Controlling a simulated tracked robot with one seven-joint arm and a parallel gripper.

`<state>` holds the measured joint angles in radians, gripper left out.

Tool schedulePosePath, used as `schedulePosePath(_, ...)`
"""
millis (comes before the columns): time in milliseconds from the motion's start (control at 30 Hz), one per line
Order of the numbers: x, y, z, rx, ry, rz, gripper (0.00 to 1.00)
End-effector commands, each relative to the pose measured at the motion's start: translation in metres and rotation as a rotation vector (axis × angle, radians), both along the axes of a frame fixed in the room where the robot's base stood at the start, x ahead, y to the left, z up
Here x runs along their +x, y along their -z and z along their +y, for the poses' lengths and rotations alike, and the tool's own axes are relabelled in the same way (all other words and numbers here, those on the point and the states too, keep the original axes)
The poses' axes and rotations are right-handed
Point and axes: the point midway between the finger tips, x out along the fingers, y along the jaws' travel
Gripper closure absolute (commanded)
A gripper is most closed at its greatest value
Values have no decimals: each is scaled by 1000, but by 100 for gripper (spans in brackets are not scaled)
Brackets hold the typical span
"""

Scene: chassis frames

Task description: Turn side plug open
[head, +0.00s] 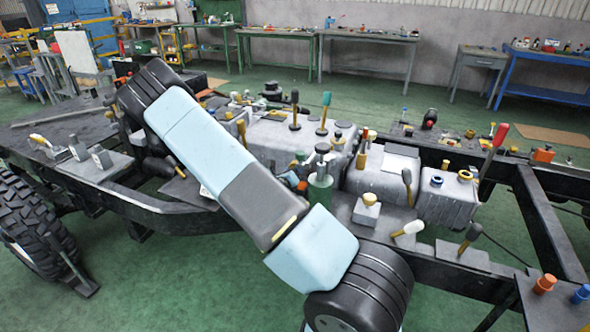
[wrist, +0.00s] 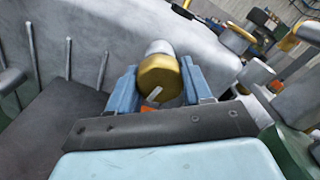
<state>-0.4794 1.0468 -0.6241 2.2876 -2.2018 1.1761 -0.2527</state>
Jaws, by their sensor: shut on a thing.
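In the wrist view, the side plug (wrist: 157,82) is a round gold knob with a pale bar-like mark on its face and a white part behind it. It stands close to the side of a grey tank or block (wrist: 125,30). My gripper (wrist: 160,76) has its two blue fingers shut on the plug, one on each side. A bit of orange shows just below the plug, partly hidden by the dark gripper body. In the head view, I cannot make out my gripper or the plug clearly, as my arm covers much of the middle.
The chassis frame (head: 545,225) carries several upright levers, caps and boxes, including a green cylinder (head: 320,190) and a red-handled lever (head: 493,150) at the right. In the wrist view, parts crowd the right side. Workbenches (head: 340,38) line the back wall. Green floor lies open around the frame.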

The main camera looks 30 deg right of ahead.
Motion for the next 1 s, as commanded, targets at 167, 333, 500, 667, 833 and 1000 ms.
schedulePosePath(167, 0, 3, 3, -26, -5, 45, 81)
schedulePosePath(333, 0, 3, 3, -37, -5, 60, 81)
schedulePosePath(500, 0, 3, 3, -39, -5, 62, 81)
schedulePosePath(667, 0, 3, 3, -38, -5, 62, 81)
schedulePosePath(833, 0, 3, 3, -39, -5, 61, 38)
schedulePosePath(1000, 0, 2, 1, -40, -3, 59, 25)
